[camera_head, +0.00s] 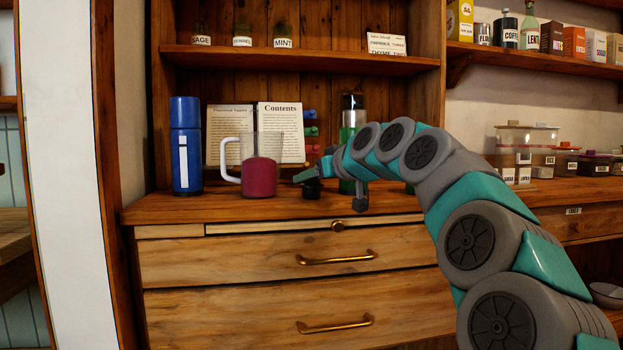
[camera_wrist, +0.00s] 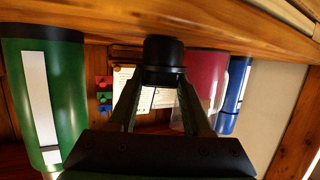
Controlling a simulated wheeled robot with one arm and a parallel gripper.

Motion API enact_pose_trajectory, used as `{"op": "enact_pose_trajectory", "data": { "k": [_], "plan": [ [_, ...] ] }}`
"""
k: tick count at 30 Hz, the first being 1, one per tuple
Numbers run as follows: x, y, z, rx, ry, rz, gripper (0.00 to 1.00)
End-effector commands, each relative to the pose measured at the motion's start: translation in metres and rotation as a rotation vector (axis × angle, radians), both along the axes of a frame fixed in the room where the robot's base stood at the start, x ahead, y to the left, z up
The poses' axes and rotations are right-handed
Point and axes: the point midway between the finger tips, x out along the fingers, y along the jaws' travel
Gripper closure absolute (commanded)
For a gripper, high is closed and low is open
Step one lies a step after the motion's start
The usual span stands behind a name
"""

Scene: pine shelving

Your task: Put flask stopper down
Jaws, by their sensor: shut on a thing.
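My gripper (camera_head: 308,174) is shut on the black flask stopper (camera_head: 312,189), low over the wooden counter (camera_head: 240,207). The wrist view, which is upside down, shows the stopper (camera_wrist: 163,53) between the two fingertips (camera_wrist: 160,82), at or very near the wood; I cannot tell if it touches. A green flask (camera_head: 347,133) stands behind my wrist, partly hidden by it; a green flask with a white label (camera_wrist: 38,95) shows at the left of the wrist view. A blue flask (camera_head: 186,145) stands upright at the counter's left end.
A clear mug with dark red contents (camera_head: 259,177) stands just left of the stopper. An open book (camera_head: 280,128) leans behind it. Small coloured items (camera_head: 310,130) are beside the book. Jars (camera_head: 242,33) stand on the shelf above. The counter's front strip is clear.

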Motion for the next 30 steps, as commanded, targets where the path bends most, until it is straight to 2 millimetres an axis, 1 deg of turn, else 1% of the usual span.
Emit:
{"op": "enact_pose_trajectory", "data": {
  "k": [6,7,14,15,21,25,30],
  "plan": [
    [0.000,0.000,-0.005,0.000,0.000,0.000,1.00],
    [0.000,0.000,-0.004,0.000,0.000,0.000,0.49],
    [0.000,0.000,-0.003,-0.001,0.001,0.000,0.23],
    [0.000,0.000,-0.004,-0.001,0.001,0.000,0.21],
    [0.000,0.000,-0.003,-0.001,0.001,0.000,0.21],
    [-0.001,-0.001,0.001,0.000,0.001,0.001,0.21],
    [-0.014,-0.012,0.006,0.001,0.001,0.000,0.21]
  ]
}}
